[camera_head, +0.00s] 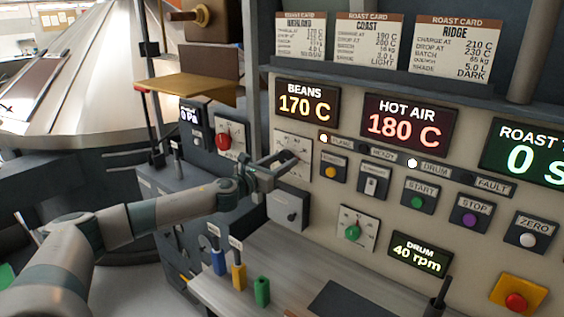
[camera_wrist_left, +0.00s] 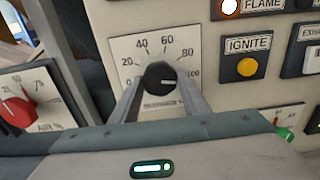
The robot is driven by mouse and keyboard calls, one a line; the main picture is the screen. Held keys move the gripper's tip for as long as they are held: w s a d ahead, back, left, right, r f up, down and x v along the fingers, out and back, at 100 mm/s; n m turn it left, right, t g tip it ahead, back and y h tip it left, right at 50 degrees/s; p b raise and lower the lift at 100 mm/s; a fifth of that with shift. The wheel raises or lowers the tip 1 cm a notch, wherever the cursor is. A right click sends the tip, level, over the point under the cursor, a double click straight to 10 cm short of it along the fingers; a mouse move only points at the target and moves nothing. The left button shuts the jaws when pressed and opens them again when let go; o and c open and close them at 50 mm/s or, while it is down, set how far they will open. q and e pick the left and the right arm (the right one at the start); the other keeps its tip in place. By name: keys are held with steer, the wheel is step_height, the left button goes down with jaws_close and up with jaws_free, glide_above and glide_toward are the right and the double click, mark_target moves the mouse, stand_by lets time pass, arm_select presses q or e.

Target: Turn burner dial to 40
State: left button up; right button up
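The burner dial is a black round knob (camera_wrist_left: 159,77) on a white plate (camera_head: 299,143) marked 20, 40, 60 and 80. In the left wrist view its short white mark points right, below the 80, near a partly covered last number. My left gripper (camera_head: 286,160) is at this plate, under the BEANS display. In the left wrist view its two grey fingers (camera_wrist_left: 160,87) stand apart on either side of the knob, with a small gap seeming to show; contact cannot be told. In the head view the gripper hides the knob. My right gripper is not in view.
A red AIR knob (camera_wrist_left: 18,109) is left of the plate. A yellow IGNITE button (camera_wrist_left: 247,67) is on the right. Blue, yellow and green handles (camera_head: 239,276) stand on the ledge.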

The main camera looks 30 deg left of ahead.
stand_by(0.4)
arm_select(q)
steer(key=n, duration=0.6)
steer(key=shift+d+p, duration=0.1)
steer(key=shift+p, duration=0.2)
steer(key=n, duration=0.4)
steer(key=shift+r, duration=0.1)
steer(key=n, duration=0.3)
steer(key=shift+n+p, duration=0.3)
steer(key=shift+p, duration=0.05)
steer(key=n, duration=0.4)
steer(key=shift+r+p, duration=0.1)
steer(key=shift+p, duration=0.2)
steer(key=n, duration=0.6)
steer(key=shift+p, duration=0.4)
steer(key=o, duration=1.1)
steer(key=shift+c, duration=0.2)
